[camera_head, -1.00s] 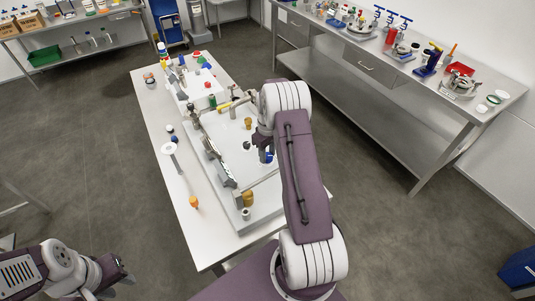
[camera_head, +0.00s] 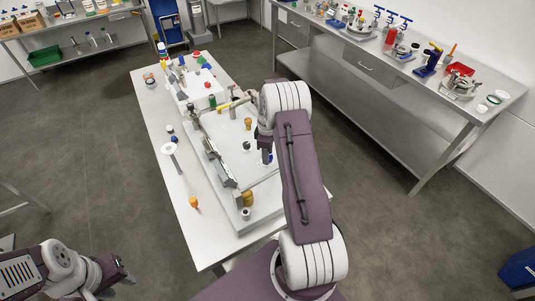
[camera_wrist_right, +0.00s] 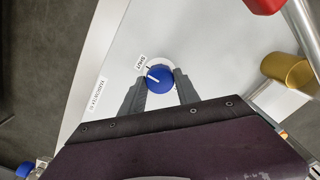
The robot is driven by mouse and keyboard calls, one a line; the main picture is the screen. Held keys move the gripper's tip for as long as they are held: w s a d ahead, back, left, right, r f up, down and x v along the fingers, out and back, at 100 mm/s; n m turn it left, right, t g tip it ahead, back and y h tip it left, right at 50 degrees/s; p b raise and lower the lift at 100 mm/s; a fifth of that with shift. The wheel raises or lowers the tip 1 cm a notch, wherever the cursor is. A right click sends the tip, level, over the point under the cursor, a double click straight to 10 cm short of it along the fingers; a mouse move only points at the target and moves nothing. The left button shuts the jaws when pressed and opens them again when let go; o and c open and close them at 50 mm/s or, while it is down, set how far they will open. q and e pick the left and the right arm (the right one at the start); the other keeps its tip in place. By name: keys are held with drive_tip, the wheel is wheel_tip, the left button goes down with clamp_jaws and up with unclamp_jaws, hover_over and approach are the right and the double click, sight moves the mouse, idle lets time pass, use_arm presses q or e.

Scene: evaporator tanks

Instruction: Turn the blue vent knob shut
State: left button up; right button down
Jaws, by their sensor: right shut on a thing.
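The blue vent knob (camera_wrist_right: 160,78) sits on a white round base on the panel in the right wrist view. A white pointer line on its top points to the upper left, and a small label (camera_wrist_right: 140,62) lies beside it. My right gripper (camera_wrist_right: 160,88) is shut on the knob, with one dark finger on each side. In the head view the knob (camera_head: 267,158) is small and partly hidden by my right gripper (camera_head: 265,150). My left gripper (camera_head: 125,272) is at the lower left, away from the table; its finger opening is unclear.
The white table (camera_head: 208,245) carries a raised panel with pipes and amber knobs (camera_head: 248,199). A brass-coloured cylinder (camera_wrist_right: 290,70) and a red part (camera_wrist_right: 265,4) stand near my right gripper. An orange-topped item (camera_head: 194,202) lies on the table's left side. Floor is clear around the left arm.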

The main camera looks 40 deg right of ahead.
idle(0.3)
drive_tip(key=c, duration=0.9)
unclamp_jaws()
drive_tip(key=shift+r, duration=0.1)
drive_tip(key=shift+w+r, duration=0.1)
drive_tip(key=shift+r, duration=0.3)
wheel_tip(320, 180, up, 8)
drive_tip(key=b, duration=0.2)
drive_tip(key=shift+a, duration=0.1)
